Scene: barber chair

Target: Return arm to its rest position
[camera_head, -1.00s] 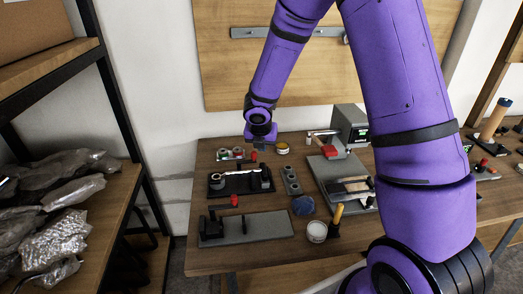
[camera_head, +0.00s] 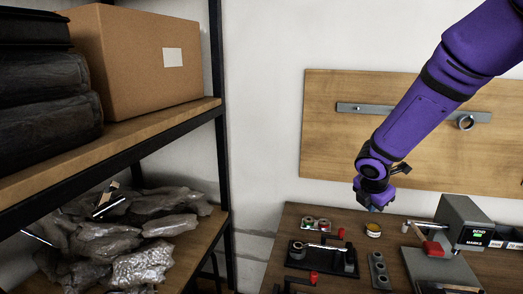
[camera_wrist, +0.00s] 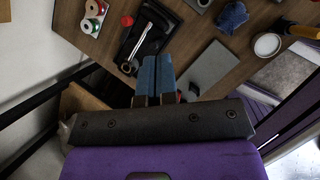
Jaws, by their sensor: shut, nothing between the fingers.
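My purple arm comes in from the upper right in the head view, and my gripper (camera_head: 373,207) hangs at its end above the back of the wooden workbench (camera_head: 288,225). In the wrist view the two blue fingers (camera_wrist: 156,62) are together, with nothing between them. Below and beyond them lies a black tray (camera_wrist: 127,66) with a wrench-like metal tool (camera_wrist: 147,38) on it. The gripper appears apart from the bench items.
A shelf rack (camera_head: 150,146) on the left holds a cardboard box (camera_head: 130,60) and wrapped bags (camera_head: 150,265). A wooden wall panel (camera_head: 325,130) is behind the arm.

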